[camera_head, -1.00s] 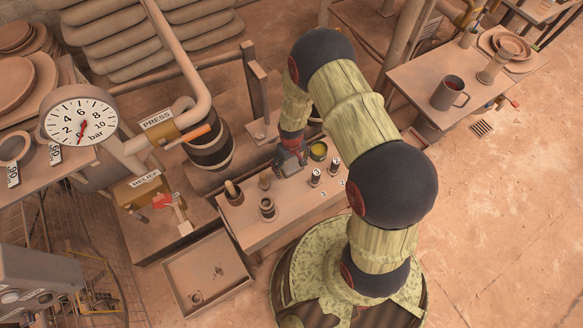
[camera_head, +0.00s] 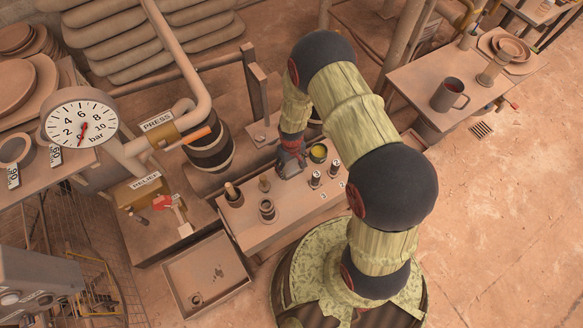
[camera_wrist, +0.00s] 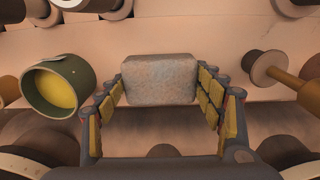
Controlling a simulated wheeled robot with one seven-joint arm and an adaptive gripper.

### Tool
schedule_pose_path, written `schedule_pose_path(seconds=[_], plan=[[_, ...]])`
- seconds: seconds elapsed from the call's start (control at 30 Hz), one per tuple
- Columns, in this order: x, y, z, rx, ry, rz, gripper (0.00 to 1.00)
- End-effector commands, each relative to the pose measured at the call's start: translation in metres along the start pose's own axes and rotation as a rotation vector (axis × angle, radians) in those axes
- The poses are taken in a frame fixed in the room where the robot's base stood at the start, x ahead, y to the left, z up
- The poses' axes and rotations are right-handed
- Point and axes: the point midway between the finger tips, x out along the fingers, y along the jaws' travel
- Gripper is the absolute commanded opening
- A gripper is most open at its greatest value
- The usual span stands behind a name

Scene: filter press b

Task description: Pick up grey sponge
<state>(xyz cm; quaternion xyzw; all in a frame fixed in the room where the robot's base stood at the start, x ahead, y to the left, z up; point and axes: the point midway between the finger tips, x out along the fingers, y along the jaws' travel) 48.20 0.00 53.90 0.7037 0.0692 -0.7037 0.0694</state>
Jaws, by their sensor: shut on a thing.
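The grey sponge (camera_wrist: 160,79) is a rough grey block with rounded edges, seen in the wrist view between the two fingers of my gripper (camera_wrist: 161,90). The yellow-padded fingers press on its left and right sides, so my gripper is shut on it. In the head view my gripper (camera_head: 291,164) is low over the bench top, and the sponge is mostly hidden by the fingers and wrist there. I cannot tell whether the sponge still touches the bench.
A dark green cup with yellow contents (camera_head: 318,152) stands close beside my gripper. Small numbered pieces (camera_head: 315,179) and brown pots (camera_head: 267,209) stand on the bench (camera_head: 285,222). An open tray (camera_head: 240,287) lies at lower left. A side table with a mug (camera_head: 447,96) is at upper right.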

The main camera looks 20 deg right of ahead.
Motion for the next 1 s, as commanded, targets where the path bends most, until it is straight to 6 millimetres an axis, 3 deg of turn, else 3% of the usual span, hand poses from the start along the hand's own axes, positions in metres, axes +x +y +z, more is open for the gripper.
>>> schedule_pose_path(seconds=[0.23, 0.4, 0.73, 1.0], plan=[[-0.010, 0.000, 0.000, 0.000, 0.000, 0.000, 0.45], [-0.035, 0.000, -0.001, 0.000, 0.003, 0.000, 0.45], [-0.098, -0.010, 0.052, 0.000, 0.001, 0.000, 0.45], [-0.117, -0.020, 0.102, 0.000, -0.001, 0.000, 0.45]])
